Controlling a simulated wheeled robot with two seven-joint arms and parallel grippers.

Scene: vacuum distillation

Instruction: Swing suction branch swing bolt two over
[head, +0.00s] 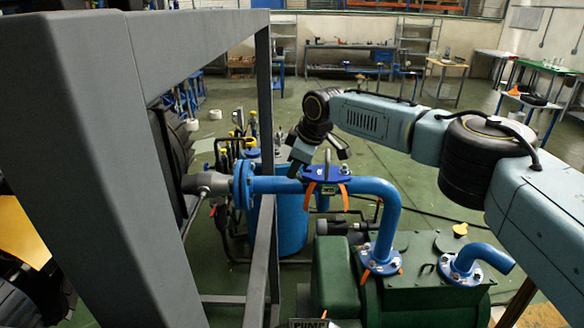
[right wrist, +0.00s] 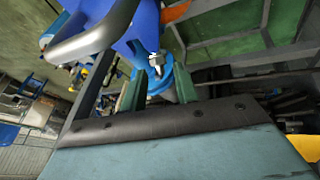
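The blue suction pipe (head: 372,186) runs across the middle of the head view and bends down to the green pump. A blue flanged joint (head: 326,174) sits on it, with orange tags and an upright grey handle (head: 328,158). My right gripper (head: 296,168) reaches down at the left side of this joint. In the right wrist view, its two green fingers (right wrist: 158,84) stand apart. A silver bolt with a nut (right wrist: 156,62) shows between and beyond the fingertips, against blue metal; contact cannot be told. Which numbered bolt it is cannot be told. My left gripper is out of view.
A dark grey frame (head: 95,150) fills the left foreground. A green pump (head: 425,270) with blue flanges stands below the pipe. A blue vessel (head: 292,222) stands behind the frame.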

